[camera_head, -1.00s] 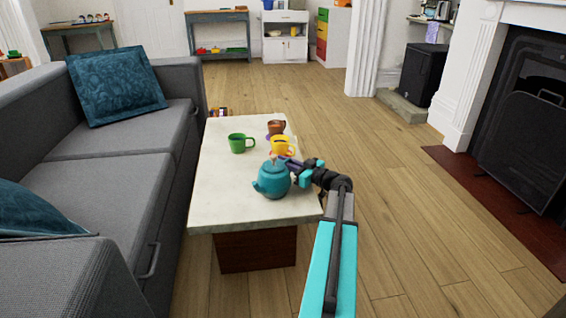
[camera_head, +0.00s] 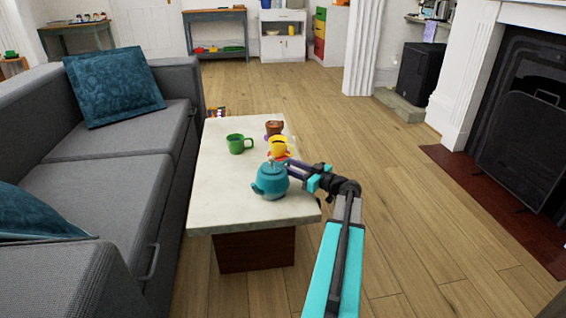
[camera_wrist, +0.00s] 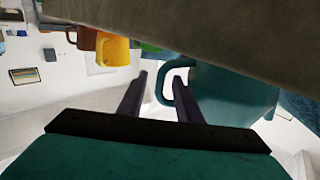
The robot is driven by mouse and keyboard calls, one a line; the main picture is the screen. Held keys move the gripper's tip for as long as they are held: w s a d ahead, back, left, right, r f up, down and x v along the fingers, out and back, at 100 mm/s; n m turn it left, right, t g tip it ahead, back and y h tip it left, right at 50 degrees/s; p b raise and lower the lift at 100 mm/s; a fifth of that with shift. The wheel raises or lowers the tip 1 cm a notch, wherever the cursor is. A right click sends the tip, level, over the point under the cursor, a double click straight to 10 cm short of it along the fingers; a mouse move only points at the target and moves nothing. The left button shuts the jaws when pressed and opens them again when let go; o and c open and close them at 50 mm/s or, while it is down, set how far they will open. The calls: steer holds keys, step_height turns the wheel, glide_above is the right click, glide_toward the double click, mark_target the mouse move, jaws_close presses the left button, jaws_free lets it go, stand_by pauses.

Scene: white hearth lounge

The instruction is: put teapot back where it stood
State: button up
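The teal teapot (camera_head: 270,181) stands upright on the near end of the pale-topped coffee table (camera_head: 218,190), its spout toward the left. My gripper (camera_head: 290,166) is low over the table, just right of and behind the teapot. In the wrist view, which looks upside down, the two dark fingers (camera_wrist: 158,92) are apart. The teapot's handle (camera_wrist: 165,84) shows at or just beyond the gap between them, overlapped by one finger. The fingers are not closed on it.
A yellow mug (camera_head: 279,146) stands close behind the teapot, with something red under it. A brown mug (camera_head: 274,128) is behind that, and a green mug (camera_head: 237,144) is further left. A grey sofa (camera_head: 110,180) flanks the table's left; open floor (camera_head: 400,200) lies right.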

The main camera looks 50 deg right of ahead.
steer(key=s+p, duration=0.1)
steer(key=s, duration=0.5)
steer(key=s+p, duration=0.1)
steer(key=s, duration=0.3)
steer(key=shift+d+p, duration=0.3)
steer(key=shift+d, duration=0.05)
